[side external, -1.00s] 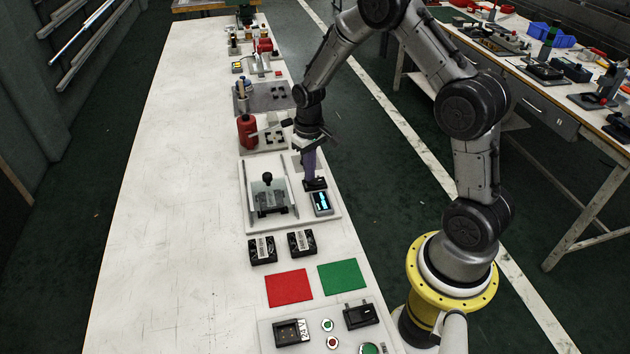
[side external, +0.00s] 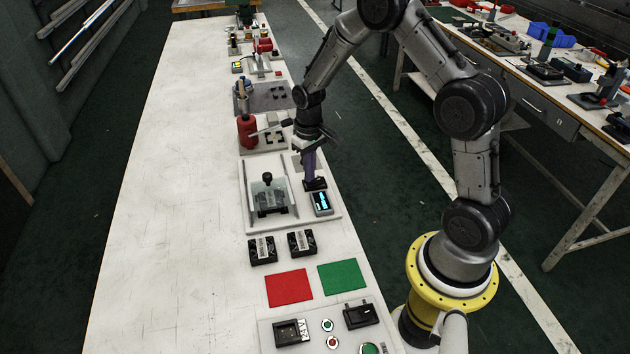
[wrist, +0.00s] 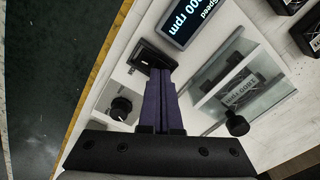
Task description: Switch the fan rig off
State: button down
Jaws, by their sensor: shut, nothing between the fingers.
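The fan rig stands on a white base plate (side external: 281,221) on the bench. Its fan (side external: 268,200) sits behind a clear guard with a black knob (side external: 267,178), also seen in the wrist view (wrist: 237,123). A small display (side external: 321,203) is lit blue; in the wrist view (wrist: 190,18) it reads "Speed" and a number ending in "00 rpm", its start cut off. A black switch housing (side external: 316,185) lies beside the display. My gripper (wrist: 161,72) is shut and empty, its purple fingers pointing down at the switch (wrist: 144,56). The fingertips hide part of the switch; contact is unclear.
A black dial (wrist: 121,107) is on the plate near my fingers. Two loose fans (side external: 262,250), a red mat (side external: 289,287) and a green mat (side external: 344,277) lie in front. A red bottle (side external: 246,131) stands behind. The bench's left side is clear.

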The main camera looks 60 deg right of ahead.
notch_tip(320, 180, up, 6)
jog(key=shift+r, duration=0.15)
dwell(0.6)
jog(key=s+a+r+n+t, duration=0.1)
jog(key=s+a+r+t, duration=0.2)
jog(key=r, duration=0.6)
jog(key=s+a+r+n+t, duration=0.15)
jog(key=a+r, duration=0.35)
jog(key=r, duration=0.5)
jog(key=s+a+r+t, duration=0.2)
jog(key=s+a+r, duration=0.1)
jog(key=s, duration=0.7)
jog(key=s+a+f, duration=0.1)
jog(key=s+f, duration=0.2)
jog(key=s, duration=0.5)
jog(key=shift+s+f+g, duration=0.35)
jog(key=shift+g, duration=0.1)
